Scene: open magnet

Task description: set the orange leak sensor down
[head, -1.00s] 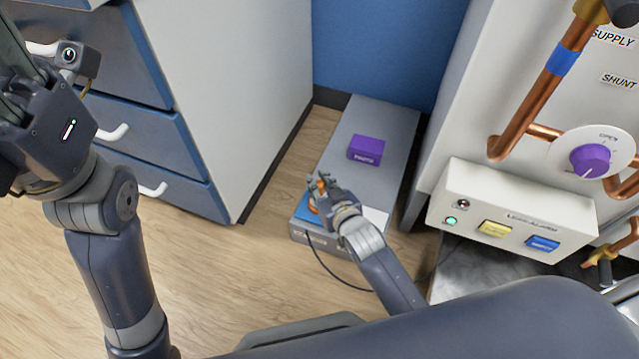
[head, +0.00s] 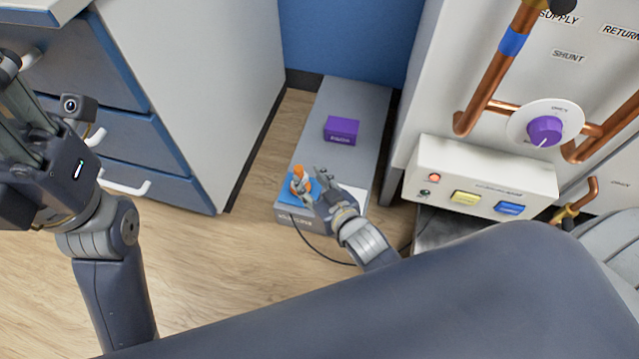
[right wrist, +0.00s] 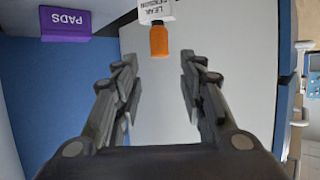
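The orange leak sensor (head: 298,184) is at the near left end of the low grey bench, over a blue patch. Contact beneath it is too small to tell. In the right wrist view the orange part (right wrist: 158,41) and its white label (right wrist: 157,11) lie beyond my fingertips, apart from both. My right gripper (head: 313,180) is just right of the sensor in the head view; in the wrist view (right wrist: 160,78) its fingers are spread and empty. My left gripper (head: 18,105) is at the left edge, partly cut off, its fingertips unclear.
A purple pads box (head: 341,130) sits farther back on the grey bench (head: 362,100). A drawer cabinet (head: 195,90) stands left of it. On the right are the alarm box (head: 478,172), its red lamp lit, and copper pipes (head: 490,75). A dark cable runs along the floor.

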